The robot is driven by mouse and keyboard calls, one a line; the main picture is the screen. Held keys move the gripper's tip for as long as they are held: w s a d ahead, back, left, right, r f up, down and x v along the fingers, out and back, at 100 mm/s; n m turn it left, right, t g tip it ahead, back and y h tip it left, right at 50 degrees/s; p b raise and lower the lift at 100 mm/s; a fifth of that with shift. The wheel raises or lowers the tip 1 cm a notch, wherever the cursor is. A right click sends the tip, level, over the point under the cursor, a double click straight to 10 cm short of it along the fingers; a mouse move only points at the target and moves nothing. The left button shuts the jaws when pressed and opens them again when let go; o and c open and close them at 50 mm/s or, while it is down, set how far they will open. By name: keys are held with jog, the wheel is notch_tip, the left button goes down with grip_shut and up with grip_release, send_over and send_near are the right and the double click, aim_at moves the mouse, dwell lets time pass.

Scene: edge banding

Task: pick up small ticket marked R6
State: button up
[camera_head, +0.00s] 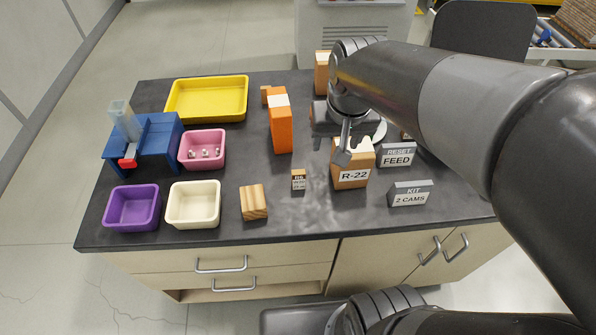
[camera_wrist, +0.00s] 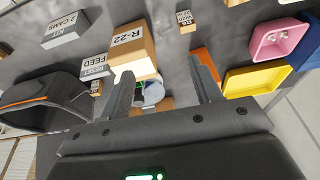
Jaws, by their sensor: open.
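The small ticket (camera_head: 298,180) is a little tan block with a white label on the dark tabletop, left of the R-22 box. Its print is tiny; the top line seems to read R6. It also shows near the top of the wrist view (camera_wrist: 184,20), beyond my fingertips. My gripper (camera_head: 345,150) is above the table by the R-22 box, up and to the right of the ticket in the head view. In the wrist view its two fingers (camera_wrist: 164,78) are spread with nothing held between them.
The R-22 box (camera_head: 351,176) stands close right of the ticket. An orange box (camera_head: 281,125) stands behind it and a wooden block (camera_head: 254,203) to its left. FEED (camera_head: 397,160) and KIT (camera_head: 411,194) blocks are at right. Bare tabletop surrounds the ticket.

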aim_at(299, 172)
jog(key=w+a+f+g, duration=0.1)
jog(key=w+a+f, duration=0.1)
jog(key=f, duration=0.1)
jog(key=w+a+f+g, duration=0.1)
jog(key=w+a+f, duration=0.1)
jog(key=w+f, duration=0.1)
jog(key=w+a+f+g, duration=0.1)
jog(key=w+a+f, duration=0.1)
jog(key=f, duration=0.2)
jog(key=shift+w+a+f, duration=0.2)
jog(key=shift+a+f, duration=0.1)
jog(key=shift+f, duration=0.05)
notch_tip(299, 172, down, 11)
jog(key=shift+w+r, duration=0.1)
jog(key=shift+r, duration=0.1)
jog(key=c, duration=1)
